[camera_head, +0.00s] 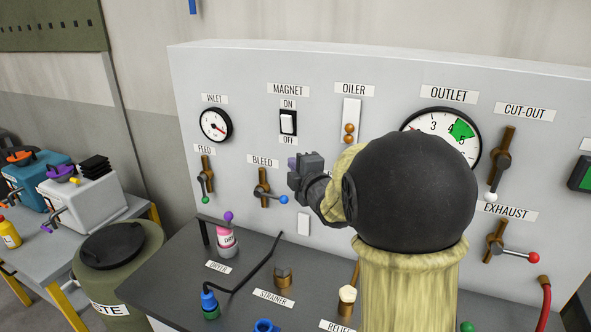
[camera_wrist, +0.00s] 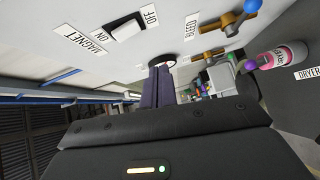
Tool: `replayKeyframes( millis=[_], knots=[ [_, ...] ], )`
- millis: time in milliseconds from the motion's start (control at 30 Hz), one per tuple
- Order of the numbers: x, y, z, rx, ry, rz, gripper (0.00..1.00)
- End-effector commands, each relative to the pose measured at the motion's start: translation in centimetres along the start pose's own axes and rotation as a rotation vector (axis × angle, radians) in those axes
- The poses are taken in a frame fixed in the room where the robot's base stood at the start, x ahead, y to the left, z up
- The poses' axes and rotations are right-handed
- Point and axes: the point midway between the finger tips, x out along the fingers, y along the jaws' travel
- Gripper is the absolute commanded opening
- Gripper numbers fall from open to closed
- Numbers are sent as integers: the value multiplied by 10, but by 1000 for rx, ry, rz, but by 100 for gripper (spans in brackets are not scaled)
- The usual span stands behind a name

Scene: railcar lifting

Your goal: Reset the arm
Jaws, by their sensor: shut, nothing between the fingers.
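My gripper (camera_head: 296,164) is in front of the grey control panel (camera_head: 260,75), between the bleed valve and the oiler. Its two dark purple fingers are together, with nothing between them; they also show in the wrist view (camera_wrist: 158,88). The magnet switch (camera_head: 288,122) is up and left of the gripper, and also shows in the wrist view (camera_wrist: 125,30). The bleed valve (camera_head: 264,188) has its blue-tipped lever pointing right.
Below the panel is a dark bench top (camera_head: 180,280) with a pink dryer bottle (camera_head: 226,240), a strainer (camera_head: 283,278) and the relief fitting (camera_head: 347,296). A waste drum (camera_head: 85,285) and a side table (camera_head: 30,240) with machines stand at left.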

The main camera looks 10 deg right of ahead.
Motion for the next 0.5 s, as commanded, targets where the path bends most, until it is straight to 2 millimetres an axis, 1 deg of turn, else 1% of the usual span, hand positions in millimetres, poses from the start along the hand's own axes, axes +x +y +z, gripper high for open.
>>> replayKeyframes(
  millis=[167,267,367,467,500],
  knots=[
    [0,0,1,0,-1,0,0],
    [-1,-3,2,18,-9,-13,0],
    [-8,-15,5,98,-44,-65,0],
    [-22,-41,8,256,-115,-165,0],
    [-31,-55,10,336,-156,-217,0]
  ],
)
